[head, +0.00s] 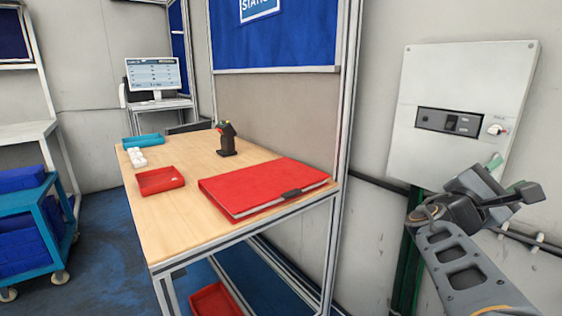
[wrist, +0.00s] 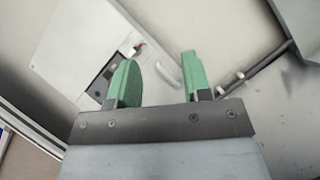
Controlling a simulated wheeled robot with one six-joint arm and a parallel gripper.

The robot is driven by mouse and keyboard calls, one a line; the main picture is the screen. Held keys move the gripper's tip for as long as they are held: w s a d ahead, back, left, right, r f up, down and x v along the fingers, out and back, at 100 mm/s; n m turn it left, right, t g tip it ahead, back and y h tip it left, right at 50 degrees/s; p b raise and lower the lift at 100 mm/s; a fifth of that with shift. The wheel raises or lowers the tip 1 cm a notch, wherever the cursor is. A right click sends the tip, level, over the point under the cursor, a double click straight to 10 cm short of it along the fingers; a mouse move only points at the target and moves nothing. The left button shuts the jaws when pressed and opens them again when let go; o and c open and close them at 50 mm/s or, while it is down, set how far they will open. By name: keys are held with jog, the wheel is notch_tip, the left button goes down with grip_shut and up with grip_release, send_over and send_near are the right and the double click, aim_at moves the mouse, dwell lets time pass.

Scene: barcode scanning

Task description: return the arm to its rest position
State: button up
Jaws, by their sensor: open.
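My gripper (wrist: 158,82) is open and empty in the wrist view, its two green fingers apart with only the wall and a white electrical box behind them. In the head view my arm rises from the lower right, and my gripper (head: 508,176) shows in part near its top, in front of the wall below the white box. It is well to the right of the table and apart from it. The gripper's fingers are partly hidden by the wrist in the head view.
The wooden table (head: 185,222) holds a red binder (head: 260,187), a red tray (head: 160,180), a teal tray (head: 143,141), white items (head: 137,158) and a dark scanner in its stand (head: 227,140). The white electrical box (head: 462,110) is on the wall. A blue cart (head: 48,212) stands left.

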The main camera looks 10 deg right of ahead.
jog(key=s+a+f+m+y+p, duration=0.1)
jog(key=a+f+m+y+p, duration=0.2)
jog(key=a+y+p, duration=0.3)
jog(key=s+a+f+m+g+y+p, duration=0.1)
jog(key=a+f+m+y+p, duration=0.3)
jog(key=a+y, duration=0.4)
jog(key=s+a+f+m+y+p, duration=0.1)
jog(key=a+f+m+y+p, duration=0.2)
jog(key=a, duration=1.1)
jog(key=m+y+p, duration=0.2)
jog(key=y+p, duration=0.3)
jog(key=p, duration=0.1)
jog(key=shift+s+a+f+m, duration=0.25)
jog(key=shift+m, duration=0.15)
jog(key=shift+d, duration=0.1)
